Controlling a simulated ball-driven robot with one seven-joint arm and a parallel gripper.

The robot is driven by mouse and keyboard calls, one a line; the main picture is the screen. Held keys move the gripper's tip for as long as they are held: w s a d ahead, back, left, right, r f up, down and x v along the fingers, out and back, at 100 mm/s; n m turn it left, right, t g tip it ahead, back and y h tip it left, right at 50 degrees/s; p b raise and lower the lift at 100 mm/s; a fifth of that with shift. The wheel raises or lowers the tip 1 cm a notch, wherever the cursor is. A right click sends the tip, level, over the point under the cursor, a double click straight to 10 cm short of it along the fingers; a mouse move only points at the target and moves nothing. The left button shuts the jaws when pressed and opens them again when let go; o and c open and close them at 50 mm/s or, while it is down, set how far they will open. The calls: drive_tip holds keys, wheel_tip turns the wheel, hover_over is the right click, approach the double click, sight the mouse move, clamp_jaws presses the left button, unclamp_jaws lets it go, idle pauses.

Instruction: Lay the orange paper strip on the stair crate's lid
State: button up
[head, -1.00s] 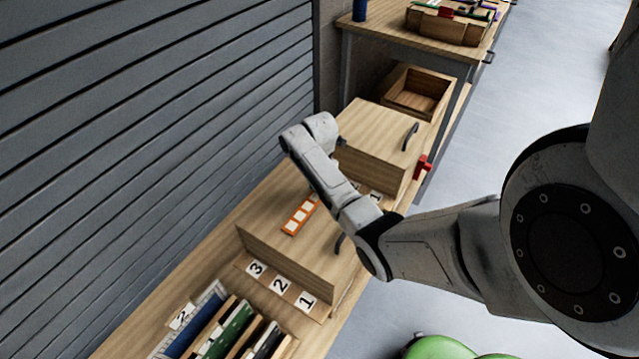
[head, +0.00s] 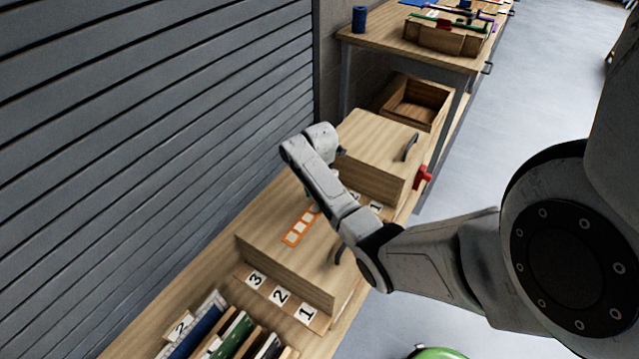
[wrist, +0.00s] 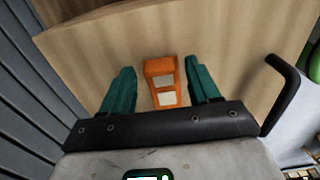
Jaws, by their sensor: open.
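The orange paper strip (head: 295,233) with pale squares lies flat on the wooden lid (head: 270,245) of the nearer crate. Its far end is hidden behind my arm in the head view. In the wrist view the strip (wrist: 161,68) lies between the two green fingers of my gripper (wrist: 159,65), which is open and holds nothing. A second lidded wooden crate (head: 370,135) with a dark handle stands behind. I cannot tell from markings which is the stair crate.
Number tiles (head: 281,295) lie before the nearer crate, and a rack of coloured panels (head: 235,335) stands nearest. A red clamp (head: 422,179) juts from the bench edge. A ribbed grey shutter (head: 150,150) borders the left. An open box (head: 413,105) stands farther back.

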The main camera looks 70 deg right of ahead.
wheel_tip(320, 180, up, 12)
drive_tip(key=a+f+m, duration=0.2)
drive_tip(key=a, duration=0.5)
drive_tip(key=a+f+m, duration=0.2)
drive_tip(key=a+f, duration=0.1)
drive_tip(key=a, duration=0.3)
drive_tip(key=a+f+m, duration=0.2)
drive_tip(key=a+m, duration=0.1)
drive_tip(key=a, duration=0.4)
drive_tip(key=shift+w+a+f+t+b, duration=0.1)
drive_tip(key=shift+a+f+t+b, duration=0.2)
drive_tip(key=shift+a+b, duration=0.05)
drive_tip(key=s+a+m, duration=0.9)
drive_tip(key=s+a, duration=0.2)
drive_tip(key=s, duration=0.1)
drive_tip(key=shift+r, duration=0.25)
